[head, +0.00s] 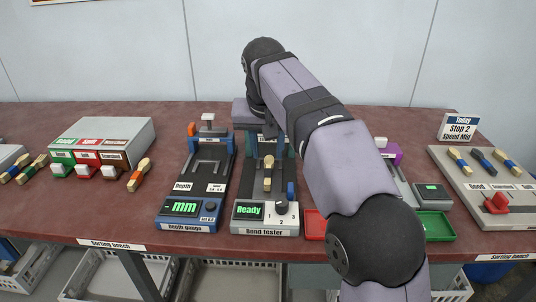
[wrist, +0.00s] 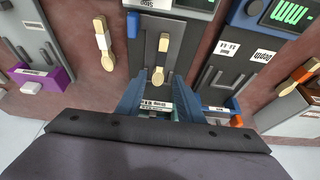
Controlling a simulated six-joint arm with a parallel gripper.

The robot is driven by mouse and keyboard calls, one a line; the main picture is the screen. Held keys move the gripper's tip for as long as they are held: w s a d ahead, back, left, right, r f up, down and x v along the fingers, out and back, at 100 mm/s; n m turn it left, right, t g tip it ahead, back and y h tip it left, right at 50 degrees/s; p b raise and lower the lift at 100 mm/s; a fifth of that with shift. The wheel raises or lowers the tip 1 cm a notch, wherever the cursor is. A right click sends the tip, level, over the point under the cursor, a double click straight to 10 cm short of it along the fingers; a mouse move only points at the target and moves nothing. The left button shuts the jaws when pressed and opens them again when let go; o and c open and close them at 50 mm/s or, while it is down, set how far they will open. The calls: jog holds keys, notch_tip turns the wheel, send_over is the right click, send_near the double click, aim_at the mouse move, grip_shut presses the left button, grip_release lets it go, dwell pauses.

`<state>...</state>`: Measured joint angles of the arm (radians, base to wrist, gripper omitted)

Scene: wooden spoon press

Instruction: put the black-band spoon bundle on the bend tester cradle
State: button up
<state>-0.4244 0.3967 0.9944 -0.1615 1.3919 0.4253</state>
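The bend tester (head: 265,217) stands mid-bench, its display reading "Ready". A pale wooden spoon bundle (head: 268,170) with what looks like a dark band lies lengthwise on its grey top, in the cradle area. The same bundle shows in the wrist view (wrist: 161,58), lying straight along the tester, with no finger on it. My gripper (head: 268,127) is above the tester's back end, by its blue-grey posts, apart from the bundle.
A depth gauge (head: 182,208) stands left of the tester. Another spoon bundle (wrist: 103,45) lies on the bench between the tester and a purple-trimmed device (wrist: 50,80). A red tray (head: 314,225) and a green tray (head: 437,227) are at the front. Several other bundles lie at both sides.

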jog(key=shift+p+v, duration=0.5)
jog(key=shift+v, duration=1.7)
jog(key=s+d+f+m+g+y+b, duration=0.1)
jog(key=s+d+f+m+g+b, duration=0.15)
jog(key=s+d+f, duration=0.7)
jog(key=s+d+f+m+g+y+b, duration=0.1)
jog(key=s+d+f+m+g+b, duration=0.15)
jog(key=s+d+f, duration=0.7)
jog(key=s+a+f+n+h+p, duration=0.1)
jog(key=s+f+n+h+p, duration=0.1)
jog(key=s+f+n+p, duration=0.6)
notch_tip(320, 180, up, 23)
jog(key=w+m+p, duration=0.1)
jog(key=m+p, duration=0.2)
jog(key=p, duration=2)
